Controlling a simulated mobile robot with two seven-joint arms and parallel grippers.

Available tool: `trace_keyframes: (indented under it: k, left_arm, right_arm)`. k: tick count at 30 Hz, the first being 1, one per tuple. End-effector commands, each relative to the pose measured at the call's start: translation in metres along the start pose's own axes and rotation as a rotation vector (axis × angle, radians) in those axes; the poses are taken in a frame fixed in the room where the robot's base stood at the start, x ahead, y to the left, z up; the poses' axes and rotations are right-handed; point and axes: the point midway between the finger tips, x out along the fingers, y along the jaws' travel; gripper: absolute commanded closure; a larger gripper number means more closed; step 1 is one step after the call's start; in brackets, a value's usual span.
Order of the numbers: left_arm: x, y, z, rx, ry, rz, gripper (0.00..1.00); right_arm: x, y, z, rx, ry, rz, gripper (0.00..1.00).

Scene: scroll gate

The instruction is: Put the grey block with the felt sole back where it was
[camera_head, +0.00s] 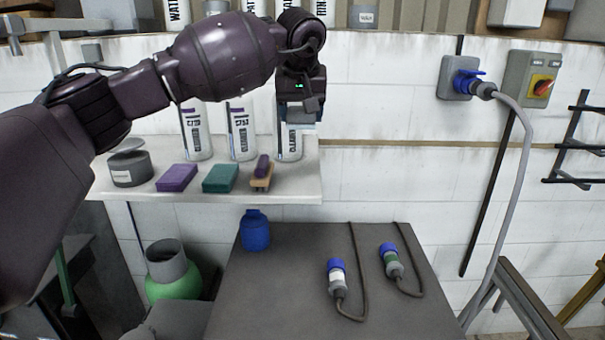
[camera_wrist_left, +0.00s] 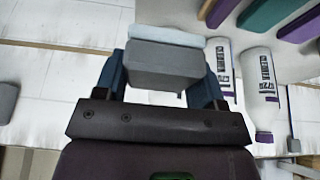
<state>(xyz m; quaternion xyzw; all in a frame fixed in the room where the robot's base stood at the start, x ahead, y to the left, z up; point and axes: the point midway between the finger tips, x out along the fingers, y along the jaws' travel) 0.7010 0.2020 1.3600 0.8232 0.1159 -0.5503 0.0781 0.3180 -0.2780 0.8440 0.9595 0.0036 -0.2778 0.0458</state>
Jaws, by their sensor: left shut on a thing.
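My left gripper (camera_head: 299,112) is above the right end of the white shelf, in front of a white bottle. In the left wrist view, the left gripper (camera_wrist_left: 160,72) is shut on the grey block (camera_wrist_left: 162,62), with a blue finger on each side. The block's pale felt sole (camera_wrist_left: 167,36) faces away from the palm. In the head view the block is mostly hidden by the gripper, and a pale strip shows below the fingers. It looks clear of the shelf top. My right gripper is in neither view.
Free shelf shows right of the brush. Below, a dark table (camera_head: 300,275) holds a blue jar (camera_head: 255,231) and two plugs.

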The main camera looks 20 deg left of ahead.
Motion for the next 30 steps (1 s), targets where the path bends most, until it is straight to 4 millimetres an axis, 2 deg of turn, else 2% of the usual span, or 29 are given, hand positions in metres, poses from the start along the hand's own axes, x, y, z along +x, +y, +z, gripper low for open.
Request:
trace_keyframes:
  k: [6, 12, 23, 30]
  left_arm:
    - [0.044, 0.000, 0.019, 0.001, -0.003, -0.001, 0.62]
    - [0.079, 0.000, 0.033, 0.001, -0.003, 0.001, 0.62]
    - [0.103, 0.000, 0.043, 0.000, -0.001, 0.000, 0.62]
    - [0.131, 0.000, 0.055, 0.000, -0.002, 0.000, 0.62]
  right_arm:
    - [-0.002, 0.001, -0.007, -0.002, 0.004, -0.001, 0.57]
    - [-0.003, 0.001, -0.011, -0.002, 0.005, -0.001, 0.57]
    - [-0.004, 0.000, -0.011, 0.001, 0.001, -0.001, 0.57]
    - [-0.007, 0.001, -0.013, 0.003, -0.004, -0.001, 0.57]
